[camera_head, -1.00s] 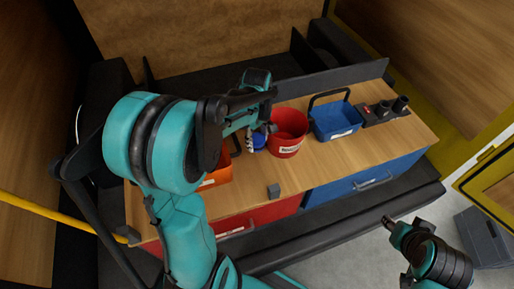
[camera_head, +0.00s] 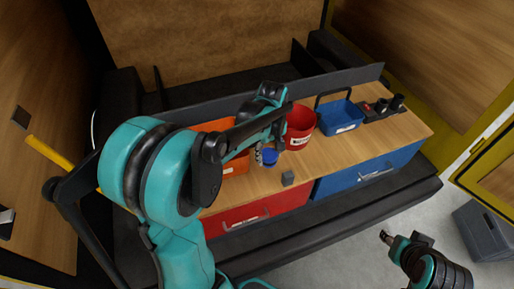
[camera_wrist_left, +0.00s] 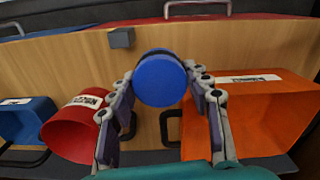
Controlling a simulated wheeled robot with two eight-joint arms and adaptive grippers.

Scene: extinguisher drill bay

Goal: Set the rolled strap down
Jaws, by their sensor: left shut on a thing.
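The rolled strap (camera_head: 270,157) is a short blue cylinder. It shows in the left wrist view (camera_wrist_left: 160,80) with its round blue face towards the camera. My left gripper (camera_head: 266,151) is shut on it, one finger on each side, over the wooden worktop (camera_head: 335,155) between the orange bin and the red bucket. I cannot tell whether the strap touches the worktop. My right gripper (camera_head: 386,237) is low at the right, away from the bench, and its jaws are too small to read.
An orange bin (camera_wrist_left: 265,105), a red bucket (camera_head: 298,130) and a blue basket (camera_head: 338,120) with a dark handle stand on the worktop. A small grey block (camera_head: 288,178) sits near the front edge. A dark holder (camera_head: 382,109) is at the far right end.

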